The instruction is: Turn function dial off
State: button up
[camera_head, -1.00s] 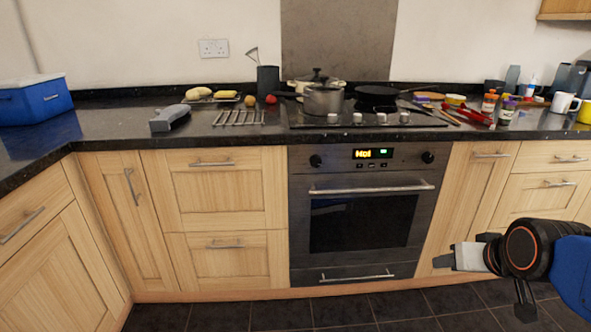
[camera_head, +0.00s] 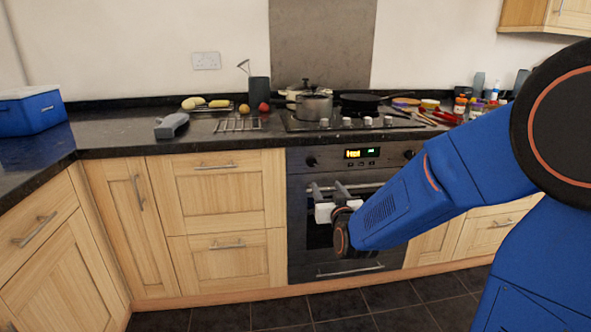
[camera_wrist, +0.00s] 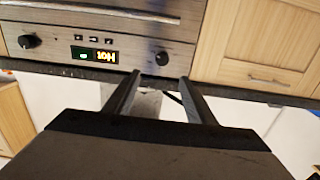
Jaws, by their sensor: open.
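The oven (camera_head: 300,225) is set in the cabinets, with two black dials on its front panel. The left dial (camera_head: 311,162) shows in the upside-down wrist view as the dial on the right (camera_wrist: 162,58). The right dial (camera_head: 409,154) shows there at the left (camera_wrist: 30,41). No label tells me which is the function dial. My gripper (camera_head: 328,187) is open and empty in front of the oven, below the left dial. In the wrist view its fingertips (camera_wrist: 160,76) line up on either side of that dial, apparently apart from it.
The lit display (camera_head: 362,153) sits between the dials; it reads "Hot" in the wrist view. The oven handle (camera_head: 372,185) runs below the panel. A pot (camera_head: 314,107) and a pan stand on the hob above. The floor before the left cabinets is clear.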

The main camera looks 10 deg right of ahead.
aim_at(312, 164)
jog(key=w, duration=1.7)
jog(key=shift+w+a, duration=0.3)
jog(key=shift+a, duration=0.1)
jog(key=c, duration=1)
